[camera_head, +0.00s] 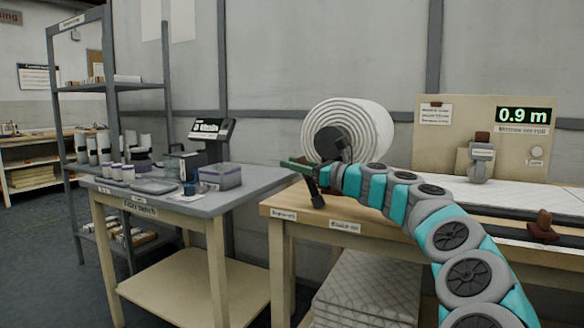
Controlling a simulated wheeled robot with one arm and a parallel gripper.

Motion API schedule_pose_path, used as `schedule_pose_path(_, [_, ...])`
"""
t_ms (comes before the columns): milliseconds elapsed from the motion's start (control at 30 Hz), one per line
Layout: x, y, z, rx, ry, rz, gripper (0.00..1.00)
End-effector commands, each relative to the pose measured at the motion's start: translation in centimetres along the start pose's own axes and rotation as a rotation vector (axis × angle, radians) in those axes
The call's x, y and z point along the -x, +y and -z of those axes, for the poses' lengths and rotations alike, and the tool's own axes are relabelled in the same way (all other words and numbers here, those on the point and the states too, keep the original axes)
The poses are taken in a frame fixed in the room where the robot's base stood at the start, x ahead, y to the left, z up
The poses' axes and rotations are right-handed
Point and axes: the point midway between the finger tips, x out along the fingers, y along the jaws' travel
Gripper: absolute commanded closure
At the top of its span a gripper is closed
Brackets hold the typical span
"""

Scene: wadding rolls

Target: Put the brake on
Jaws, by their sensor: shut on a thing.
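A large white wadding roll (362,130) stands on its side at the left end of the wooden bench (284,214). A dark round hub (333,143) shows on its near end. My gripper (314,176) is at the bench's left end, just below and in front of the hub. It is shut on a narrow green bar (294,164) that sticks out to the left. I cannot tell whether this bar is the brake lever or how it joins the roll's stand. My wrist and the dark parts around it hide the joint and the lower part of the roll.
A grey-topped side table (262,182) with a purple box (220,177), small jars and a screen (211,128) stands left. A tan panel (460,110) reading "0.9 m" stands behind the bench. A dark red-brown handle (542,226) lies right. Folded wadding is below.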

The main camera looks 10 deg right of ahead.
Motion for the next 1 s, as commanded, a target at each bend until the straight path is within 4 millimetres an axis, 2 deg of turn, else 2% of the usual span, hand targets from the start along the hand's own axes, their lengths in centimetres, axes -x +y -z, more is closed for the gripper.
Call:
schedule_pose_path(367, [0.28, -0.06, -0.31, -0.006, -0.035, 0.004, 1.0])
schedule_pose_path(400, [0.28, -0.07, -0.31, -0.006, -0.035, 0.004, 0.67])
schedule_pose_path(633, [0.27, -0.07, -0.28, -0.007, -0.035, 0.004, 0.41])
schedule_pose_path(667, [0.27, -0.07, -0.28, -0.007, -0.035, 0.004, 0.38])
schedule_pose_path(1000, [0.87, -0.14, -0.28, -0.007, -0.035, 0.005, 0.38])
